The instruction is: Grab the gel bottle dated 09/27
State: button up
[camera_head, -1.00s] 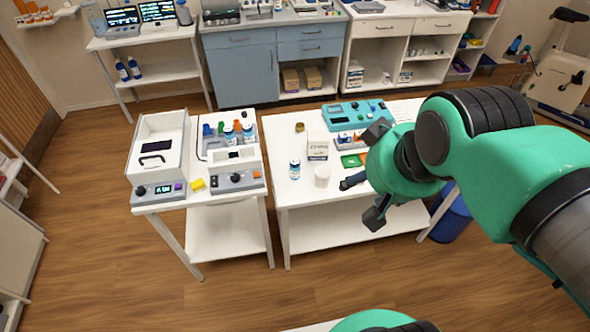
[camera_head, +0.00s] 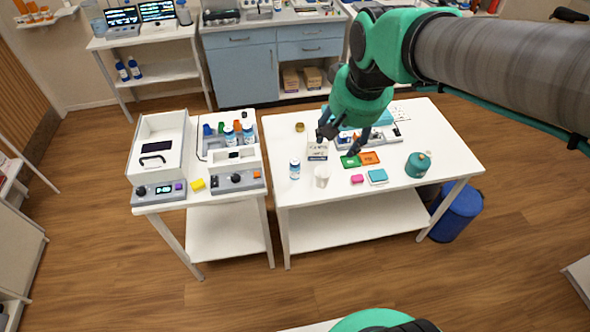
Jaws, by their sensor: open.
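A small white bottle with a blue label (camera_head: 295,169) stands upright on the right white table, left of a white cup (camera_head: 321,177). Similar bottles (camera_head: 229,136) (camera_head: 248,134) stand in the white rack unit on the left table. Dates on the labels are too small to read, so I cannot tell which is the 09/27 gel bottle. My gripper (camera_head: 338,142) is open and points down over the back of the right table, beside a white carton (camera_head: 317,150) that it partly covers. It appears empty, right of and behind the table's bottle.
A blue bin (camera_head: 458,213) stands on the floor.

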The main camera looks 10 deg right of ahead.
jog(key=w+a+f+g, duration=0.1)
jog(key=w+f, duration=0.4)
jog(key=w, duration=0.5)
jog(key=m+g+p, duration=0.1)
jog(key=m+g, duration=0.2)
send_over(295, 161)
notch_tip(295, 161, down, 28)
jog(key=shift+w, duration=0.15)
jog(key=shift+d+f, duration=0.1)
jog(key=shift+f, duration=0.05)
jog(key=shift+f+b, duration=0.4)
jog(key=shift+f, duration=3.75)
jog(key=shift+f, duration=0.1)
jog(key=shift+f+b, duration=0.45)
jog(key=shift+f, duration=2.05)
